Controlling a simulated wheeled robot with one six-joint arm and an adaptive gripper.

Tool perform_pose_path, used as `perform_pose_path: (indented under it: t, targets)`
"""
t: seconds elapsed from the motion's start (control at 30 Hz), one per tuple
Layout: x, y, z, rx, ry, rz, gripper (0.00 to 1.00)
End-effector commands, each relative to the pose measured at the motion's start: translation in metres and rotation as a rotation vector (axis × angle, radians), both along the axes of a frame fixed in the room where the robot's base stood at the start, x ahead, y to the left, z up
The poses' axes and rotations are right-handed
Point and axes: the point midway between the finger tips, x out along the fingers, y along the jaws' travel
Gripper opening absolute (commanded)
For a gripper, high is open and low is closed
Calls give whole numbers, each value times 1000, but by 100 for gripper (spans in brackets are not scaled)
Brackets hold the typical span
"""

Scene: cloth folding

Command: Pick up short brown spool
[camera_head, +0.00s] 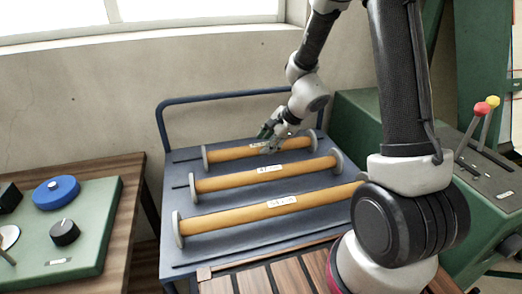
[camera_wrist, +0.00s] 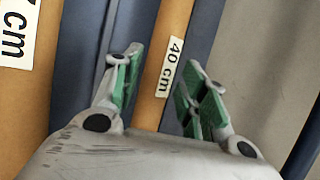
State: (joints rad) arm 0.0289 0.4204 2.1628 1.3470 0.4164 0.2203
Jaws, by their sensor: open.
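The short brown spool (camera_head: 230,154) lies at the back of a blue cart, with pale round end flanges. In the wrist view this spool (camera_wrist: 168,30) carries a white label reading "40 cm". My gripper (camera_head: 271,131) is over the spool's middle, partly hiding it in the head view. In the wrist view my gripper (camera_wrist: 158,85) is open, its green-padded fingers on either side of the spool. I cannot tell whether they touch it. A middle spool (camera_head: 235,181) and a longer front spool (camera_head: 240,216) lie parallel, nearer the cart's front.
The blue cart (camera_head: 166,246) has a raised rail handle (camera_head: 215,97) behind the spools, near the wall. A green machine with levers (camera_head: 485,170) stands right. A wooden table (camera_head: 133,190) with a green panel stands left.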

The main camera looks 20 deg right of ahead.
Motion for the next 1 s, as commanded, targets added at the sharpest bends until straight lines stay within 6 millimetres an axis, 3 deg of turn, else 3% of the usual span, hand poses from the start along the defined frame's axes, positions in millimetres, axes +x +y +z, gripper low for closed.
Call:
perform_pose_path:
  t: [0.33, 0.63, 0.83, 1.0]
  targets:
    - [22, 18, -41, -1, 1, 2, 42]
    - [25, 21, -46, -2, -2, 3, 42]
    - [25, 21, -46, -2, -2, 3, 8]
    - [25, 21, -46, -2, -2, 3, 5]
